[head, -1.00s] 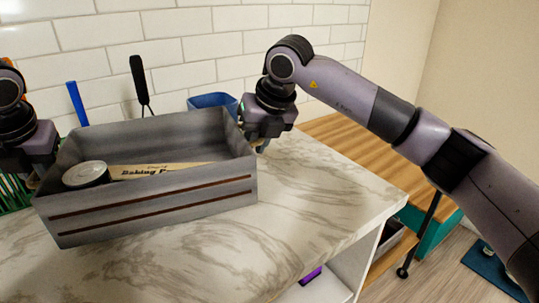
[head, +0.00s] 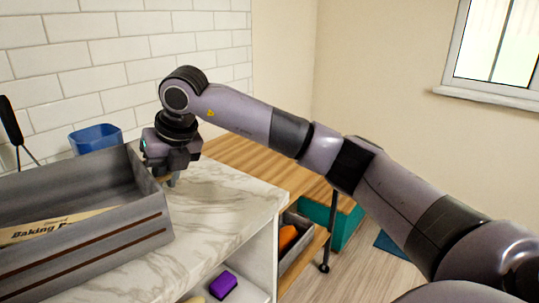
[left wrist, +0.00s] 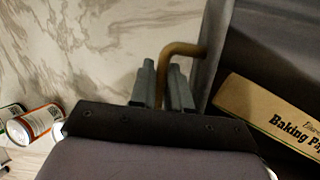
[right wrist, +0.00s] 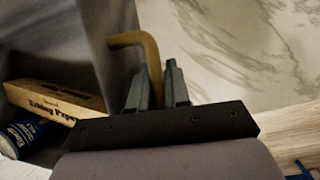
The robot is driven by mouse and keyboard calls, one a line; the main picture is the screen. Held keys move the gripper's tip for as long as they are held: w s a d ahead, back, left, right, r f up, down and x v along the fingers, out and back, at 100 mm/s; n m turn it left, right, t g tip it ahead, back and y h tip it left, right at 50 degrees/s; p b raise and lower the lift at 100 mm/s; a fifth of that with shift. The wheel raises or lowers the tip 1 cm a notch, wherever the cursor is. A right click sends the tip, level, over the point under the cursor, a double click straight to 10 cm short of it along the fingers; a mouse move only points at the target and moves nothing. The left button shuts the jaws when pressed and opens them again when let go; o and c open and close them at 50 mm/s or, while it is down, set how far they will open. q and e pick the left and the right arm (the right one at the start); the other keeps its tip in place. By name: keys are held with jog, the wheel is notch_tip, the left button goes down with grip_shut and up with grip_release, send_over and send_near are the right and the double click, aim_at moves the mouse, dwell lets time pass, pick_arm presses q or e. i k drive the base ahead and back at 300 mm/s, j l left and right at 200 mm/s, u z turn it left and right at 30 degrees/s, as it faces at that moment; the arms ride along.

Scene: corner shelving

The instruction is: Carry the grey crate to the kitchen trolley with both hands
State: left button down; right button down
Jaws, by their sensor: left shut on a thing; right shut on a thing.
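The grey crate (head: 95,262) is at the lower left of the head view, cut off by the edge, over the marble counter. I cannot tell if it touches the counter. A baking paper box (head: 50,228) lies inside. My right gripper (head: 172,180) is at the crate's right end; in the right wrist view its fingers (right wrist: 155,88) are shut on a brown handle (right wrist: 140,42). My left gripper (left wrist: 165,85) shows only in the left wrist view, shut on the other handle (left wrist: 185,48). The wood-topped kitchen trolley (head: 262,168) stands beyond the counter, with a caster at its foot.
The marble counter (head: 235,205) has clear room right of the crate. A blue container (head: 95,138) stands behind the crate by the tiled wall. A purple item (head: 223,286) sits on the shelf below. Two cans (left wrist: 35,122) show in the left wrist view.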

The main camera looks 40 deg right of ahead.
aim_at(263, 153)
jog(key=k+l, duration=0.15)
jog(key=i+l, duration=0.15)
jog(key=l, duration=0.35)
jog(key=i+l+u, duration=0.1)
jog(key=l, duration=0.4)
jog(key=i+l, duration=0.1)
jog(key=l, duration=0.4)
jog(key=i+l+u, duration=0.1)
jog(key=l, duration=0.4)
jog(key=i+l+u, duration=0.1)
jog(key=l, duration=0.4)
